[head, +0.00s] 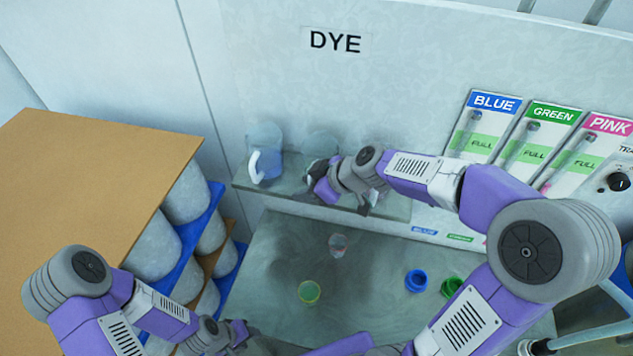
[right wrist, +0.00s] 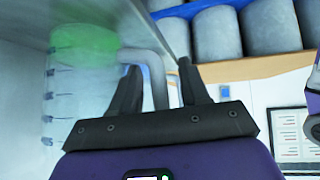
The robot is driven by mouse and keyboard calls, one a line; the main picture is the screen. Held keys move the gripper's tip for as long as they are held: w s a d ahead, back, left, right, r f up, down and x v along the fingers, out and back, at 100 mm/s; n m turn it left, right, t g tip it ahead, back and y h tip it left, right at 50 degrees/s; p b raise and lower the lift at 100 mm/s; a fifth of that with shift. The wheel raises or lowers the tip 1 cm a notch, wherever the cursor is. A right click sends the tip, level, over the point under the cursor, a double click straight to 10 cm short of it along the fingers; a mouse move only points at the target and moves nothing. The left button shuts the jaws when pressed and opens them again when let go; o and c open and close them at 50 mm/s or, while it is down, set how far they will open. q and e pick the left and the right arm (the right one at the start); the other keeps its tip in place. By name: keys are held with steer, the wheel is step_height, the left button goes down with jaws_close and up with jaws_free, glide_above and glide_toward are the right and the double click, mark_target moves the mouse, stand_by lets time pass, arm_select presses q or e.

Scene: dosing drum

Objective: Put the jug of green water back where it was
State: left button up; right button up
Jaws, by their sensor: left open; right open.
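The jug of green water (right wrist: 80,95) is at the left of the right wrist view, clear with blue marks and green toward the top of that picture. Its grey handle (right wrist: 150,68) passes between the fingers of my right gripper (right wrist: 162,88), which is open. In the head view the jug (head: 320,143) is pale, at the wall shelf, partly hidden behind my right gripper (head: 322,185). I cannot tell whether the fingers touch the handle. My left gripper (head: 235,335) is open and empty at the lower left, away from the jug.
A bluish jug with a white handle (head: 265,155) stands to the left on the shelf (head: 395,207). A drum rack (head: 110,185) fills the left.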

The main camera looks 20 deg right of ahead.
steer(key=v, duration=1.2)
